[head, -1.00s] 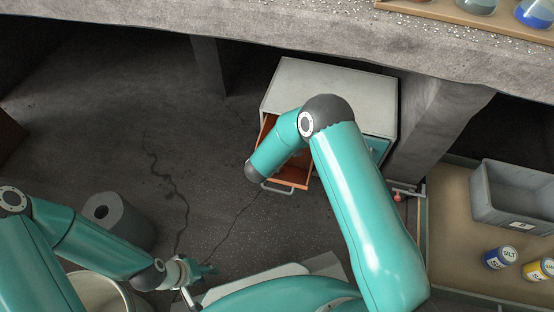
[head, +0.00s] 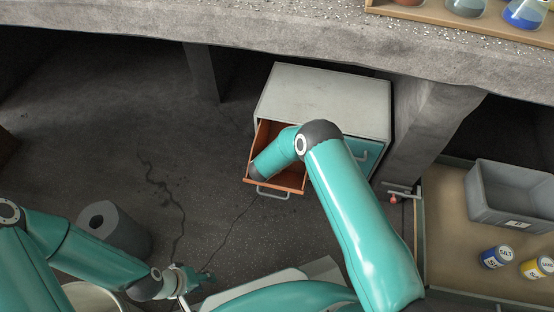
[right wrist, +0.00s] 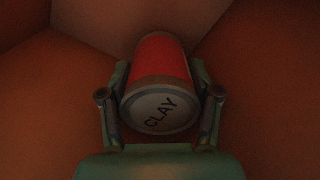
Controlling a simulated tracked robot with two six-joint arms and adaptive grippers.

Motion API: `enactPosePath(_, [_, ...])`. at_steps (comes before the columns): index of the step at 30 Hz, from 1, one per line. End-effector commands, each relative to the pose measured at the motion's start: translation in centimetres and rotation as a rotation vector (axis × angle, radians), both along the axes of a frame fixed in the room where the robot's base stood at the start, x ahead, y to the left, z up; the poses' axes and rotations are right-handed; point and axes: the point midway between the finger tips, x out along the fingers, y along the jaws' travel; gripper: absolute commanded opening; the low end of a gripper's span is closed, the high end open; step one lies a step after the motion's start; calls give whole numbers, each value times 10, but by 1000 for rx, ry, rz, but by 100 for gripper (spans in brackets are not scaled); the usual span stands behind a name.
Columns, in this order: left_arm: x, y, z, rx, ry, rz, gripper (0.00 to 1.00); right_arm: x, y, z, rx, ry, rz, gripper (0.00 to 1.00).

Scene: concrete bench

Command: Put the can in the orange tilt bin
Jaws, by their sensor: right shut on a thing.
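The can (right wrist: 161,80) is red with a grey end marked CLAY. In the right wrist view my right gripper (right wrist: 160,106) is shut on it, one finger at each side. Orange walls surround them. The orange tilt bin (head: 277,183) is tipped open at the front of a pale cabinet (head: 325,98) in the head view. My right forearm reaches down into it, hiding the right gripper and can there. My left gripper (head: 190,279) is low at the left, over the floor, too small to tell its opening.
A teal front (head: 362,153) is beside the orange bin. A concrete pillar (head: 428,130) stands right of the cabinet, under a concrete bench (head: 300,42). A grey crate (head: 512,200) and two labelled cans (head: 497,257) sit at right. A dark roll (head: 118,228) stands at left.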

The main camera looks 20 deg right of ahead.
Motion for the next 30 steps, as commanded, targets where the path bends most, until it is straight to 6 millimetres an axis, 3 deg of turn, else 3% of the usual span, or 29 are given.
enactPosePath(10, [0, 0, 0, 0, 0, 0, 40, 2, -1, 0, -1, -2, -1, 7])
enactPosePath(11, [0, 0, 0, 0, 0, 0, 40, 2, -1, 0, -1, -2, -1, 66])
enactPosePath(15, [0, 0, 0, 0, 0, 0, 40, 2, -1, 0, -1, -2, -1, 89])
enactPosePath(25, [0, 0, 0, 0, 0, 0, 40, -3, 1, -4, 4, 9, 1, 92])
enactPosePath(30, [0, 0, 0, 0, 0, 0, 40, -10, 8, 5, 6, 11, 5, 92])
